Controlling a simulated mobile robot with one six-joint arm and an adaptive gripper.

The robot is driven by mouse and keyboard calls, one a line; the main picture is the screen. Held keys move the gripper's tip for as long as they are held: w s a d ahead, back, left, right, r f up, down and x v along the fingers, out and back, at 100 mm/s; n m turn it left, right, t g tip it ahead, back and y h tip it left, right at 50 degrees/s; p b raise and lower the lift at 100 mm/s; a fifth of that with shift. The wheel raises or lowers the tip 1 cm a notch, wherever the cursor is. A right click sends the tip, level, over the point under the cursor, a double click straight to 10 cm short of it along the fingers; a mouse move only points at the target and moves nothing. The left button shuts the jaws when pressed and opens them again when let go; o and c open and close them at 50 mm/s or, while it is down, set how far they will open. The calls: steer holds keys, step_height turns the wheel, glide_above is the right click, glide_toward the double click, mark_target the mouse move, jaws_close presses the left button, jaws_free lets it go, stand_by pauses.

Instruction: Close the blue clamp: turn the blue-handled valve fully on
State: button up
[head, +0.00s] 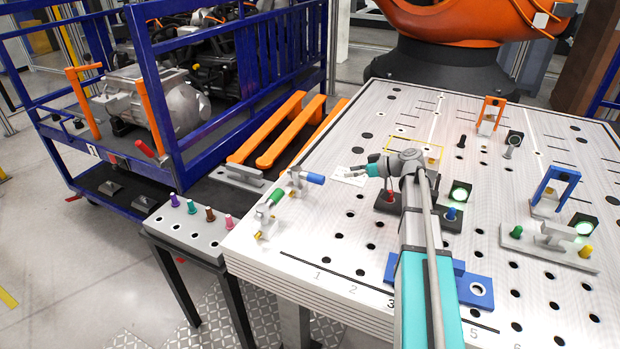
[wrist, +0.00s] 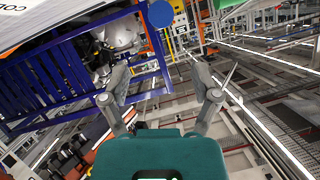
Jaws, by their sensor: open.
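The blue-handled valve (head: 296,178) stands near the table's left edge, its blue handle (head: 315,178) pointing right, roughly level. My gripper (head: 350,172) is to the right of that handle and points left, with a gap between them. In the wrist view my gripper (wrist: 161,78) has its fingers spread wide with nothing between them. A round blue shape at the top of the wrist view (wrist: 160,14) looks like the handle's end, beyond the fingertips. The clamp with a blue handle (head: 556,178) stands at the right of the table, its handle raised.
A green-handled valve (head: 266,217) stands in front of the blue one. An orange-handled clamp (head: 490,114) is at the back. Lit green indicators (head: 460,191) are near my arm. A blue cart (head: 220,90) and a side bench with coloured pegs (head: 190,222) lie left of the table (head: 318,262).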

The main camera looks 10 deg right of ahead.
mark_target(313, 177)
steer(key=shift+a+f, duration=0.1)
steer(key=shift+a, duration=0.05)
steer(key=b+x, duration=0.4)
steer(key=x, duration=0.7)
steer(key=shift+w+a+f, duration=0.1)
steer(key=shift+w+a, duration=0.05)
steer(key=shift+a, duration=0.1)
steer(key=shift+b+x, duration=0.5)
steer(key=shift+x, duration=0.45)
